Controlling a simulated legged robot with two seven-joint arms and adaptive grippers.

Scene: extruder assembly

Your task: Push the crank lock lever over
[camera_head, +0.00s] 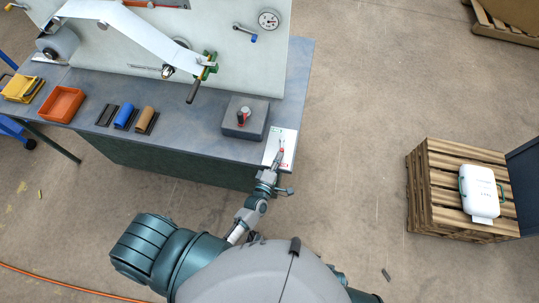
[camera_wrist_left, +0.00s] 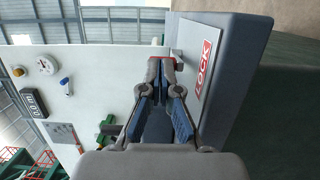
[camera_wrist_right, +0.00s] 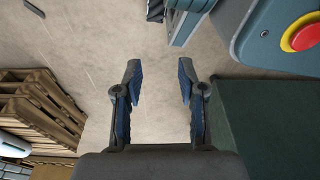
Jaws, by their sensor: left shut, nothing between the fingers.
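A white plate (camera_head: 290,137) with red markings lies at the front right corner of the workbench. In the left wrist view, the plate (camera_wrist_left: 190,38) carries a red LOCK label (camera_wrist_left: 205,65). A small red piece (camera_wrist_left: 180,65), seemingly part of the lock lever, shows at my fingertips; the rest of the lever is hidden. My left gripper (camera_wrist_left: 165,62) is shut and empty, its tips beside this red piece; I cannot tell if they touch. In the head view the left gripper (camera_head: 277,161) reaches over the plate. My right gripper (camera_wrist_right: 158,75) is open and empty over the floor.
A grey block (camera_head: 257,106) with a black and red knob sits left of the plate. A green crank (camera_head: 209,66) with a dark handle stands at the back panel. An orange tray (camera_head: 62,103) lies at left. A wooden crate (camera_head: 436,180) stands on the floor at right.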

